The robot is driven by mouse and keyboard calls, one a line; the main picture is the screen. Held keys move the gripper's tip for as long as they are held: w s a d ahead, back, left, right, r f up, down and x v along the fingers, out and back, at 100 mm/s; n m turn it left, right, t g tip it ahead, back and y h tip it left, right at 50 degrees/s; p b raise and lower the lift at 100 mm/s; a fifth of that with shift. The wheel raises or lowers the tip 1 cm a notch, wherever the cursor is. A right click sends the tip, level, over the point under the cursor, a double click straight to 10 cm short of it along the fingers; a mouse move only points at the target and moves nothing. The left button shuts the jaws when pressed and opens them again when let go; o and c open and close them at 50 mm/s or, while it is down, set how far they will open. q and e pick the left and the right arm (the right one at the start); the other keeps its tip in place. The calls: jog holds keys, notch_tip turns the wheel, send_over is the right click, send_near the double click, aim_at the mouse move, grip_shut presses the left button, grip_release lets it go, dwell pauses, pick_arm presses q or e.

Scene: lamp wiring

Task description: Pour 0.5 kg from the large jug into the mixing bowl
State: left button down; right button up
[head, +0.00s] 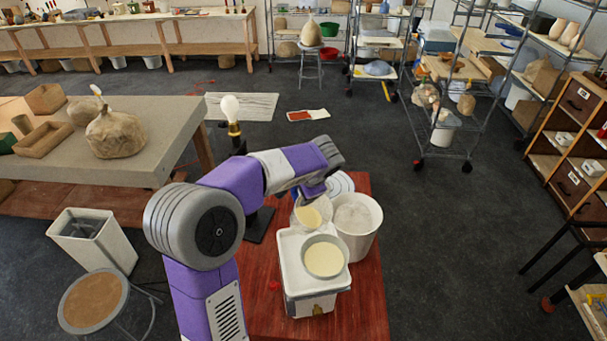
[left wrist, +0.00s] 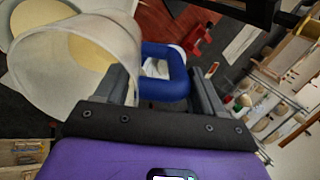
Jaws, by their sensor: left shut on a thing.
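My left gripper (head: 314,190) is shut on the blue handle (left wrist: 165,72) of a translucent jug (left wrist: 85,75). In the head view the jug (head: 298,218) is tilted, with cream-coloured liquid in it, just behind and above the mixing bowl. The mixing bowl (head: 344,262) is pale and round, holds cream-coloured liquid, and sits on a white boxy scale (head: 293,280). The wrist view shows cream liquid inside the jug and part of a bowl at the upper left. I cannot make out a stream between jug and bowl. My right gripper is not in view.
A large white bucket (head: 366,240) stands right behind the scale on the red table (head: 365,310). A lamp with a bulb (head: 230,107) stands behind my left arm. A grey-topped table (head: 170,135) is at the left. The table's front right is bare.

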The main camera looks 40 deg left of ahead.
pick_arm(q)
jog(key=f+g+h, duration=0.1)
jog(key=f+h, duration=0.2)
jog(key=f+g+h, duration=0.1)
jog(key=shift+w+a+f+g+h, duration=0.15)
jog(key=shift+a+f+g+h, duration=0.15)
jog(key=shift+h, duration=0.1)
jog(key=shift+d, duration=0.1)
jog(key=shift+d+r, duration=0.1)
jog(key=shift+r, duration=1.5)
